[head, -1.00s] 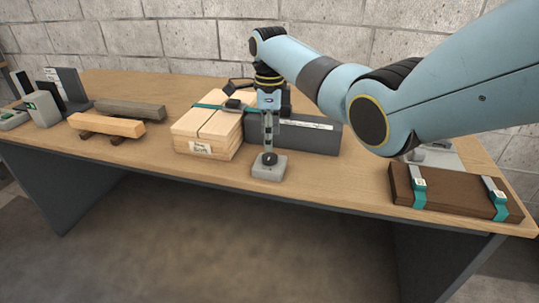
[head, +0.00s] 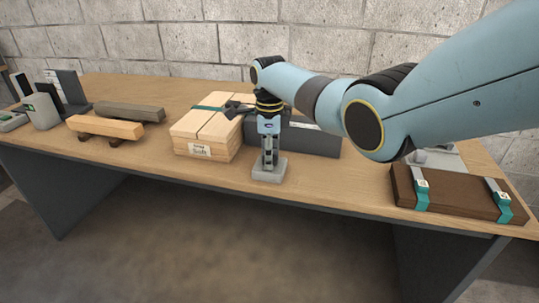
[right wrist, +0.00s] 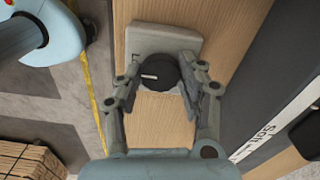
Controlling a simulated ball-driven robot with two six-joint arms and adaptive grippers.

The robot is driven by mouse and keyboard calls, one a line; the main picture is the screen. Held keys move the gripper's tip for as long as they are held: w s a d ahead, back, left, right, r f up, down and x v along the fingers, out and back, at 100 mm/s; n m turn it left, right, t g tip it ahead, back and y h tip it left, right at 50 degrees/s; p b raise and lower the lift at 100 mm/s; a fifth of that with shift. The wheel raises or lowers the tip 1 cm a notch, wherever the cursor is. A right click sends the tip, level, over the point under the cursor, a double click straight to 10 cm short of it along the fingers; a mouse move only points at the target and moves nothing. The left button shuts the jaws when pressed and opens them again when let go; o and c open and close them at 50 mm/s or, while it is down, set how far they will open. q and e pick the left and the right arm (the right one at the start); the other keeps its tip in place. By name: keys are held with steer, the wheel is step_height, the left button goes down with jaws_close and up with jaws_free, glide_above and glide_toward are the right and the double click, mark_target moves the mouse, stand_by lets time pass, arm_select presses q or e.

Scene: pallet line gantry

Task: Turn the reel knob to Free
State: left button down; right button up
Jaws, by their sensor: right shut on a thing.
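The reel knob (right wrist: 159,73) is a round black dial with a short white mark, which points left in the right wrist view. It sits on a light grey block (right wrist: 165,39), which also shows near the table's front edge in the head view (head: 269,174). My right gripper (head: 268,157) reaches straight down over the block. Its fingers are shut on the knob from both sides. In the head view the fingers hide most of the knob. No Free label can be read. My left gripper is in neither view now.
A strapped wooden box (head: 203,133) stands just left of the block on the table (head: 335,180). A dark grey case (head: 312,140) lies behind it. A brown case with teal straps (head: 458,192) is at the right. Timber pieces (head: 105,127) lie left.

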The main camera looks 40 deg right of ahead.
steer(key=c, duration=0.3)
